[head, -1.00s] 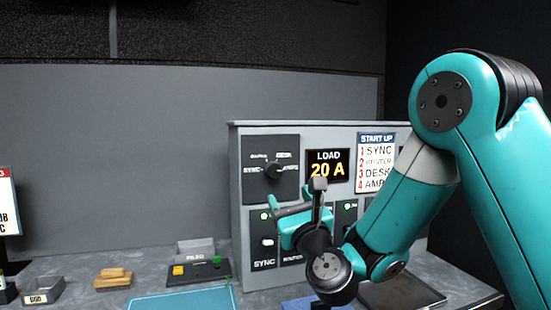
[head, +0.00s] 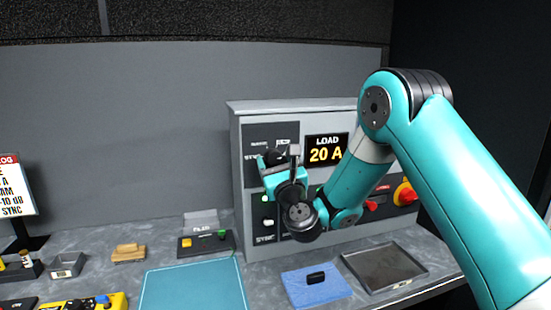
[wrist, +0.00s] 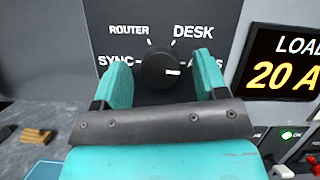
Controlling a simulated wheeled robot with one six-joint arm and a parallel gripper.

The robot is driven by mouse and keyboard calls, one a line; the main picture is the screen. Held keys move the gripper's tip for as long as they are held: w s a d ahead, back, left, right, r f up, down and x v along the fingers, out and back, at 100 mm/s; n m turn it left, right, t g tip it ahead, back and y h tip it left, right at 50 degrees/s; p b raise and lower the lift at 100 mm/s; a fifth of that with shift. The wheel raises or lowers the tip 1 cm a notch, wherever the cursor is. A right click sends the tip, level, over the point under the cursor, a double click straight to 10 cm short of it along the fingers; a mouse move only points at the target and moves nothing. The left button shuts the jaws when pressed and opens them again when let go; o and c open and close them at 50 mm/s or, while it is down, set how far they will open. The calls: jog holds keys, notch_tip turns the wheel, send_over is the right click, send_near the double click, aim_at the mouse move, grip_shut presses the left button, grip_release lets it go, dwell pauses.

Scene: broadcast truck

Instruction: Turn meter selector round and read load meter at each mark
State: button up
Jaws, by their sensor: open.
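The meter selector is a round black knob (wrist: 158,68) on a dark panel, with its white pointer toward the right-hand mark. The marks SYNC, ROUTER and DESK show around it in the wrist view; the right-hand mark, ending in S, is partly covered by a finger. My gripper (wrist: 161,76) is open, its teal fingers on either side of the knob. I cannot tell whether they touch it. In the head view my gripper (head: 277,160) partly hides the selector. The load meter (head: 326,149) reads 20 A in yellow; it is cut off in the wrist view (wrist: 286,72).
Below the selector are switches and green lights, partly behind my arm. On the counter are a blue cloth (head: 325,292) with a black item, a metal tray (head: 402,283), a teal mat (head: 190,290) and a wooden block (head: 128,253).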

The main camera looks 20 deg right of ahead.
jog(key=c, duration=0.9)
